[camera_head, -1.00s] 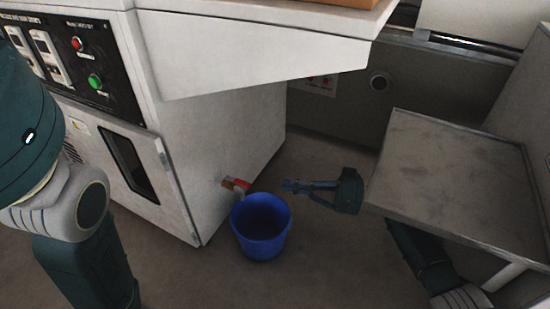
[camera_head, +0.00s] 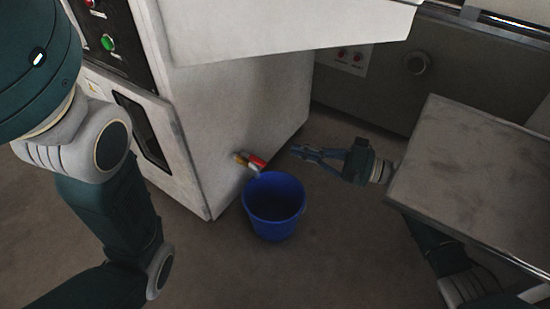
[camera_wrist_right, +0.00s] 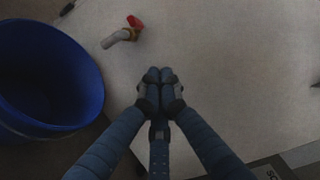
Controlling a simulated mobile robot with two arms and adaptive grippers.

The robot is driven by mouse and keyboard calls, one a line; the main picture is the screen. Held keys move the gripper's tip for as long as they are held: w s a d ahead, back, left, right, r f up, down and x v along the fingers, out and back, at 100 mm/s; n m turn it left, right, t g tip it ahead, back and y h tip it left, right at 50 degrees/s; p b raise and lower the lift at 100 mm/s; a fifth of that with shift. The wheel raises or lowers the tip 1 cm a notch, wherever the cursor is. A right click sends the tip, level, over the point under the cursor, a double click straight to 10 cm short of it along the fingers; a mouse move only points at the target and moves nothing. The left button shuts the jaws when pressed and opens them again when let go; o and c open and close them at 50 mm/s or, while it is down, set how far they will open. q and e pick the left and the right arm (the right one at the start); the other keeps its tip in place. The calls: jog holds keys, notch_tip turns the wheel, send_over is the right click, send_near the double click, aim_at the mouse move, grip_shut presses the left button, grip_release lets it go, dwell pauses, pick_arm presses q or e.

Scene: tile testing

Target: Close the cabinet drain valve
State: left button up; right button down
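The drain valve (camera_head: 250,161) sticks out low on the cabinet's side wall, with a red handle, a brass-coloured part and a pale spout. In the right wrist view, the red handle (camera_wrist_right: 134,22) and grey spout (camera_wrist_right: 117,38) are ahead and left of the fingers. My right gripper (camera_head: 296,150) is right of the valve, apart from it. In the wrist view its fingertips (camera_wrist_right: 160,76) are together with nothing between them. The cabinet (camera_head: 235,120) is pale grey. My left gripper is out of view; only its arm shows at the left.
A blue bucket (camera_head: 274,207) stands on the floor under the spout; it also fills the left of the wrist view (camera_wrist_right: 45,80). A metal-topped table (camera_head: 470,180) stands at right, over part of my right arm. The cabinet's ledge (camera_head: 290,40) overhangs above. Floor in front is clear.

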aim_at(253, 159)
jog(key=s+a+b, duration=0.1)
jog(key=a+b, duration=0.1)
jog(key=a, duration=0.5)
jog(key=shift+s+b, duration=0.15)
jog(key=shift+b, duration=0.25)
